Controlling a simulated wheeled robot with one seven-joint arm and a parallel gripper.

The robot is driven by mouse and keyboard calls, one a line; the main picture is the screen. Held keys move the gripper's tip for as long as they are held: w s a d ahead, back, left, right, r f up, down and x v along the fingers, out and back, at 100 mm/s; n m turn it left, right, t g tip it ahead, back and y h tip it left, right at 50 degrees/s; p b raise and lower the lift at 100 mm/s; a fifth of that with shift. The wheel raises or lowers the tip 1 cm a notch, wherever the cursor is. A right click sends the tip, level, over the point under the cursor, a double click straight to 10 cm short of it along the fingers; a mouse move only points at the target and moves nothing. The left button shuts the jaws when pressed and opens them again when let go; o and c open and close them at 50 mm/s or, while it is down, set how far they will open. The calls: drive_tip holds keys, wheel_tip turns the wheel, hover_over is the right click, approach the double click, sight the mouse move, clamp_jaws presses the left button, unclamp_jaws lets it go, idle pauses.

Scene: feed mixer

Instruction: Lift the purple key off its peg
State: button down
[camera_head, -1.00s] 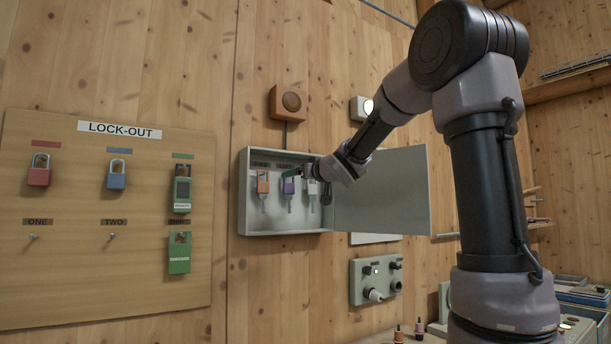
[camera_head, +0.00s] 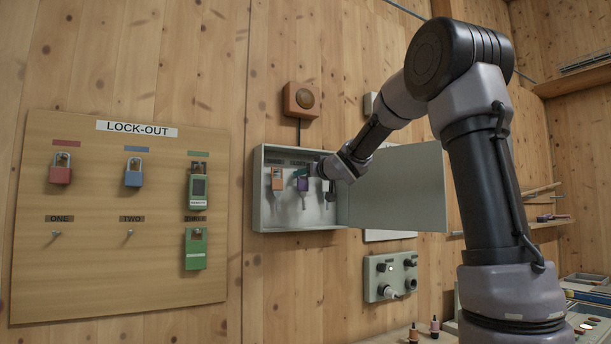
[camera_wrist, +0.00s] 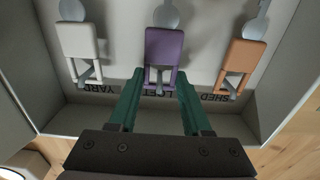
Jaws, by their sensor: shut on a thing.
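The purple key (camera_wrist: 165,47) hangs in the open key box, in the middle of three keys, above the upside-down label LEFT in the wrist view. Its metal peg (camera_wrist: 159,88) shows at the loop end of its tag. My gripper (camera_wrist: 158,79) is shut on the purple tag, one green finger on each side. In the head view the purple key (camera_head: 303,184) is seen beside my gripper (camera_head: 313,172), which partly covers the box's right side.
The orange key (camera_wrist: 239,58) and the white key (camera_wrist: 79,42) hang close on either side. The box's open door (camera_head: 395,188) stands to the right. A LOCK-OUT board (camera_head: 118,220) with padlocks is at left.

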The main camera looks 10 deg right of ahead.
drive_tip(key=shift+r, duration=0.2)
drive_tip(key=shift+r, duration=0.4)
drive_tip(key=shift+r, duration=0.1)
drive_tip(key=shift+s, duration=0.15)
drive_tip(key=v, duration=0.9)
drive_tip(key=shift+s, duration=0.15)
idle(1.0)
